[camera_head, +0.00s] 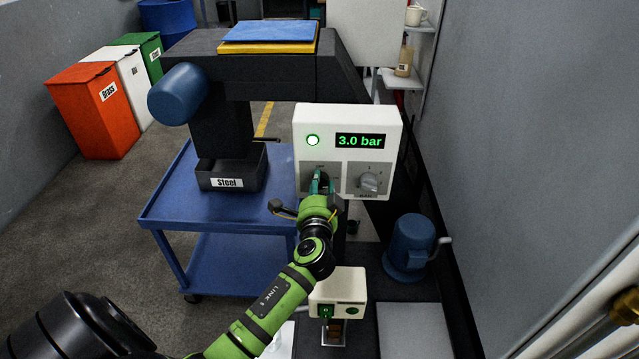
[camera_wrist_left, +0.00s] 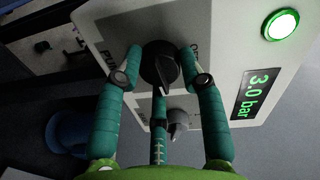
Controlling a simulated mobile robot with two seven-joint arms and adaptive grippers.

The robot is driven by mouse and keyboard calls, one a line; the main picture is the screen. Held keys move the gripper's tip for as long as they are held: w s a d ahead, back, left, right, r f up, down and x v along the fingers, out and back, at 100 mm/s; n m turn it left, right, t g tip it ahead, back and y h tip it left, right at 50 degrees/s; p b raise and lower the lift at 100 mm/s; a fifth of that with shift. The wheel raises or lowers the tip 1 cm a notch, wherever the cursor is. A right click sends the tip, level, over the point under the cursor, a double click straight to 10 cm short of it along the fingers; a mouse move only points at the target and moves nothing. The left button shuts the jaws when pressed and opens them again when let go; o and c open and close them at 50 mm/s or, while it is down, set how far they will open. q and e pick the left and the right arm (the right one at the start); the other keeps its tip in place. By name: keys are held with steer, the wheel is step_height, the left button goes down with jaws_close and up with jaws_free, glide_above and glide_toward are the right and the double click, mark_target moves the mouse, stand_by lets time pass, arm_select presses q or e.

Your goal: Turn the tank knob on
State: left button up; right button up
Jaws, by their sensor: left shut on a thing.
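A white control panel (camera_head: 347,124) faces me, with a lit green lamp (camera_head: 313,140) and a display (camera_head: 360,141) reading 3.0 bar. My left gripper (camera_head: 318,184) is at the panel's left knob and hides most of it. In the left wrist view, the teal fingers are shut around this black knob (camera_wrist_left: 160,66), whose pointer faces the lower part of that picture. Lettering beside it is partly covered, so I cannot tell its full label. A grey knob (camera_head: 369,183) on the panel's right is free; it also shows in the left wrist view (camera_wrist_left: 178,122). My right gripper is not in view.
A small white box (camera_head: 338,287) stands below the panel, with a blue motor-like unit (camera_head: 409,246) to its right. A blue cart (camera_head: 172,206) with a dark bin labelled Steel (camera_head: 231,181) stands left. A grey wall closes the right side.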

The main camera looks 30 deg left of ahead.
arm_select(q)
steer(key=shift+w+r+m, duration=0.1)
steer(key=shift+r+m, duration=0.1)
steer(key=shift+m, duration=0.2)
steer(key=o, duration=1.1)
steer(key=shift+f, duration=0.1)
steer(key=shift+o, duration=0.2)
steer(key=shift+d, duration=0.1)
steer(key=shift+s+d+f, duration=0.15)
steer(key=shift+s+d, duration=0.05)
steer(key=shift+s, duration=0.25)
steer(key=v, duration=1.1)
steer(key=shift+d, duration=0.1)
